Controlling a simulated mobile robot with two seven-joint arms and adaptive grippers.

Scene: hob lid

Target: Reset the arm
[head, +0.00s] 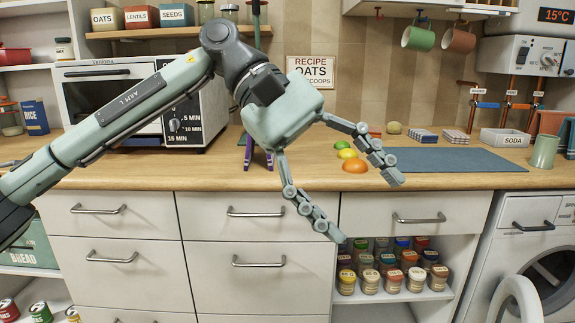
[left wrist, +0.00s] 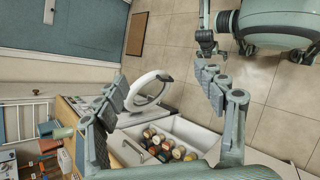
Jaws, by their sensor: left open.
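My left arm comes in from the left in the head view, across the front of the counter. My left gripper (head: 365,207) is open and empty, its two jointed fingers spread wide. One fingertip overlaps the counter edge and the other hangs in front of the drawer fronts.
The wooden counter (head: 225,178) carries an oven (head: 175,122), coloured fruit-like items (head: 355,166), a blue-grey mat (head: 458,160), a SODA tray (head: 504,138) and a green cup (head: 544,150). Several spice jars (head: 392,280) stand in an open compartment below. The washing machine's door (head: 516,302) is swung open at right.

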